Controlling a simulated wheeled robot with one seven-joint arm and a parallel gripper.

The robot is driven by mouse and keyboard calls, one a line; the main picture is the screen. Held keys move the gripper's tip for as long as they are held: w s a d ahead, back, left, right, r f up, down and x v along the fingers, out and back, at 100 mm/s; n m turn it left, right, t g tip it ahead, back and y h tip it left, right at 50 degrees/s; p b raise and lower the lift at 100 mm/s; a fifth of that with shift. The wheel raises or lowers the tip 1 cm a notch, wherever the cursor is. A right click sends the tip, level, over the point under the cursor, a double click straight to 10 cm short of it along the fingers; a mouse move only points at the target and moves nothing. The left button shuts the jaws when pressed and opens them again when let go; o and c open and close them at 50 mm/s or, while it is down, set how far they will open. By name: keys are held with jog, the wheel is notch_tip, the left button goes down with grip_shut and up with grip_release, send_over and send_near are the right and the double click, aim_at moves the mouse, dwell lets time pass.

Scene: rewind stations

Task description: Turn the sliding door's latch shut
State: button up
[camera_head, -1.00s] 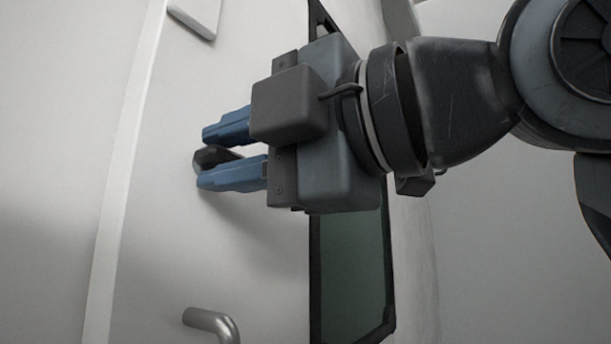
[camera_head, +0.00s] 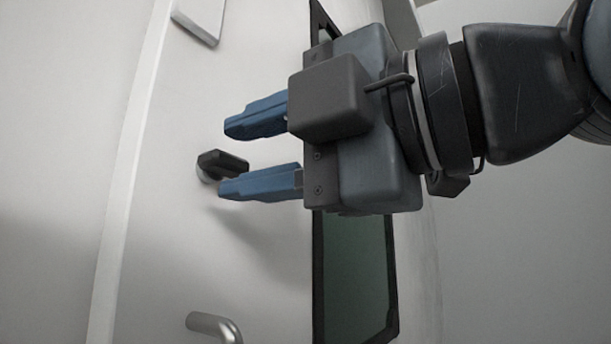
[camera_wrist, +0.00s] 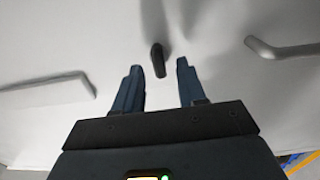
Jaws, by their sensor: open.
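The dark latch (camera_head: 222,164) sits on the white sliding door (camera_head: 160,225), pointing to the right and roughly horizontal in the head view. In the wrist view the latch (camera_wrist: 158,60) shows between and beyond the fingertips. My gripper (camera_head: 238,158) is open, with its two blue fingers apart. It has backed off from the door, and the lower fingertip is near the latch in the picture. The gripper (camera_wrist: 158,80) holds nothing. Whether a finger still touches the latch cannot be told.
A metal door handle (camera_head: 214,326) sticks out below the latch, and it shows at the right in the wrist view (camera_wrist: 280,50). A dark-framed window panel (camera_head: 355,270) is behind my gripper. A pale plate (camera_head: 200,18) is higher up.

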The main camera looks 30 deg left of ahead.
jog(key=d, duration=0.5)
jog(key=shift+s+d, duration=0.2)
jog(key=shift+d, duration=0.1)
